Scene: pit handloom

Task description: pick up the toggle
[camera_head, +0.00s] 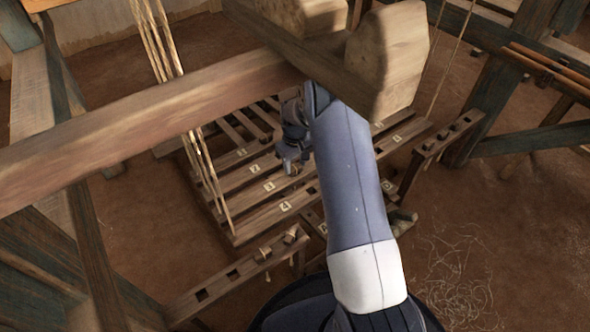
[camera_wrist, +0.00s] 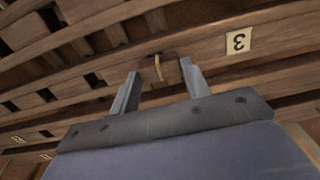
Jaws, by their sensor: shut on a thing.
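My gripper (camera_wrist: 158,72) reaches down to the wooden slats in the wrist view. Its two grey fingers are shut on the toggle (camera_wrist: 172,70), a small brown wooden piece lying crosswise between the fingertips. A pale cord loop (camera_wrist: 158,67) shows at its middle. A slat with a tag marked 3 (camera_wrist: 238,42) is close behind, so I cannot tell whether the toggle touches it. In the head view my gripper (camera_head: 292,168) is low among the numbered slats, and the toggle is too small there to tell.
A thick wooden beam (camera_head: 130,130) crosses above the slats, and a heavy wooden block (camera_head: 392,60) hangs close over my arm. Cords (camera_head: 208,170) run down at the left. A slotted rail (camera_head: 240,272) lies in front. Bare earth floor (camera_head: 500,220) is open at the right.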

